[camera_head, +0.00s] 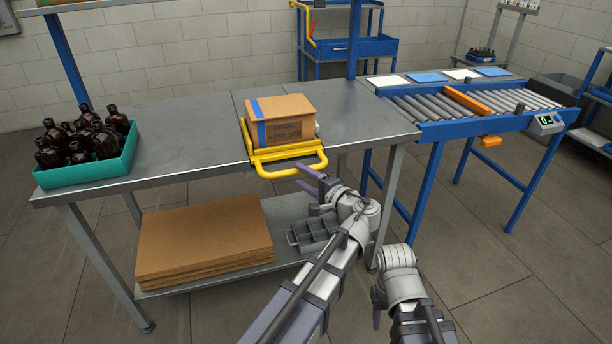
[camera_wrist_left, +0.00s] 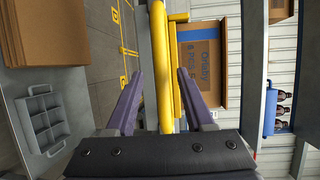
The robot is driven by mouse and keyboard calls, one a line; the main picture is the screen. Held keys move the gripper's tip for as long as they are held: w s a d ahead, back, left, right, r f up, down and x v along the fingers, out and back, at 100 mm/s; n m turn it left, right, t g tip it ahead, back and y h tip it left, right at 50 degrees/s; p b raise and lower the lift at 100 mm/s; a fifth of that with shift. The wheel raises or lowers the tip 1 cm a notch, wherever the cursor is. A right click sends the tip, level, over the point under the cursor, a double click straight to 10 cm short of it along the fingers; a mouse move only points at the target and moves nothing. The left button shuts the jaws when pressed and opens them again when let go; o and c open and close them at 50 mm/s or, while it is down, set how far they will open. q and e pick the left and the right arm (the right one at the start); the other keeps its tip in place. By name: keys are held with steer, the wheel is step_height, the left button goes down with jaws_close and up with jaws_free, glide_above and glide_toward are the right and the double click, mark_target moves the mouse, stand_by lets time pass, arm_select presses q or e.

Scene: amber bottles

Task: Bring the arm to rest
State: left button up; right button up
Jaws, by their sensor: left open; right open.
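My left gripper (camera_head: 312,181) is open and empty, just in front of the table edge by the yellow handle (camera_head: 290,168) of a yellow carrier. In the left wrist view a yellow bar (camera_wrist_left: 159,70) lines up between the open fingers (camera_wrist_left: 160,104); I cannot tell how deep it sits, and no grip on it shows. My right gripper (camera_head: 377,306) hangs low at the bottom of the head view, mostly hidden behind its own wrist.
A cardboard box (camera_head: 281,120) sits on the yellow carrier on the metal table (camera_head: 190,125). A teal crate (camera_head: 80,175) of amber bottles stands at left. Cardboard sheets (camera_head: 205,240) and a grey divided tray (camera_head: 312,238) lie on the lower shelf. A roller conveyor (camera_head: 470,104) stands at right.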

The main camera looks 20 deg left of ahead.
arm_select(q)
steer(key=shift+s+d, duration=0.35)
steer(key=shift+d, duration=0.1)
steer(key=shift+w+a, duration=0.1)
arm_select(e)
steer(key=shift+s+d, duration=0.15)
steer(key=shift+d, duration=0.25)
steer(key=shift+r, duration=0.15)
arm_select(q)
steer(key=s+d+r+n+g+h+p, duration=0.1)
steer(key=s+d+g+h+p, duration=0.3)
steer(key=s+p, duration=0.7)
steer(key=s+d+r+n+g+h+p, duration=0.2)
steer(key=s+d+g+h+p, duration=0.3)
steer(key=s+d+h+p, duration=0.4)
steer(key=s+d+p, duration=0.3)
steer(key=shift+r, duration=0.35)
arm_select(e)
step_height(320, 180, up, 23)
steer(key=shift+r, duration=0.15)
